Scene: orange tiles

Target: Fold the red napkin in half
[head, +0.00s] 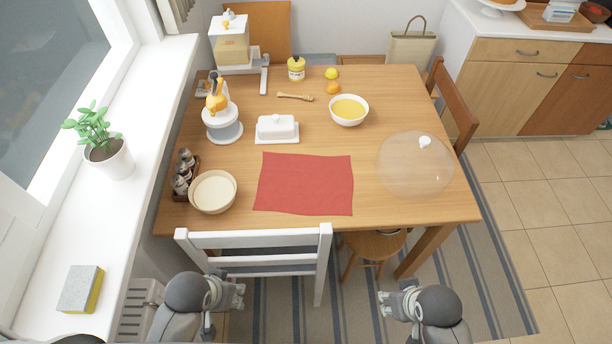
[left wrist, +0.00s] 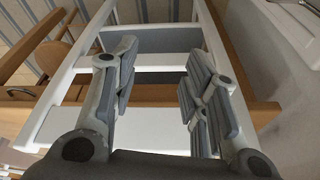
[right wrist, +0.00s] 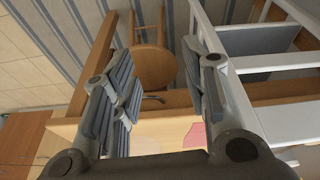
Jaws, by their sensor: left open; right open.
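The red napkin (head: 304,184) lies flat and spread out near the front of the wooden table, a rough rectangle with slightly wavy edges. A small part of it shows in the right wrist view (right wrist: 194,137). My left gripper (head: 240,291) is open and empty, in front of the table near the white chair; its fingers stand apart in the left wrist view (left wrist: 158,85). My right gripper (head: 383,303) is open and empty, in front of the table to the right of that chair; its spread fingers show in the right wrist view (right wrist: 160,80). Neither gripper touches the napkin.
A white chair (head: 256,240) stands against the table's front edge. A cream bowl (head: 213,191) is left of the napkin, a butter dish (head: 277,128) behind it, a clear dome (head: 415,165) to its right. A wooden stool (head: 375,244) is under the table (head: 370,213).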

